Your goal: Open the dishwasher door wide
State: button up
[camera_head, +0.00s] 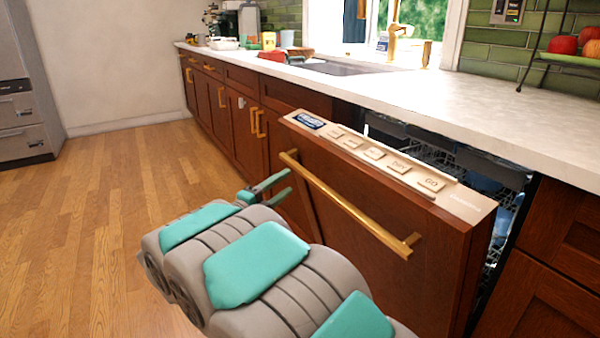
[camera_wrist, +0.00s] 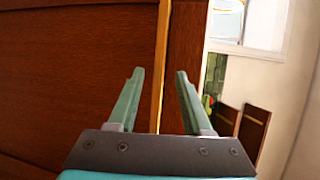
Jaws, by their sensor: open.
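The dishwasher door (camera_head: 375,235) is dark wood and stands partly open, its top tilted out from the counter. A light control panel (camera_head: 390,165) runs along its top edge. A gold bar handle (camera_head: 345,203) crosses its front. My gripper (camera_head: 287,182) is open, with green fingers near the door's left edge, just below the handle's left end. In the wrist view my gripper (camera_wrist: 160,76) has its fingers apart, with a thin gold strip behind the gap. I cannot tell whether that strip is the handle or whether anything is touched.
A white counter (camera_head: 455,100) runs above the dishwasher, with a sink (camera_head: 335,67) farther back. A dark rack (camera_head: 430,150) shows inside the gap behind the door. Brown cabinets (camera_head: 215,110) continue leftward. The wooden floor (camera_head: 110,200) at left is clear.

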aim_at(302, 169)
jog(key=x, duration=0.6)
jog(key=shift+d+r+p, duration=0.15)
jog(key=shift+p, duration=0.25)
jog(key=shift+x, duration=0.8)
grip_shut()
jog(key=shift+f, duration=0.2)
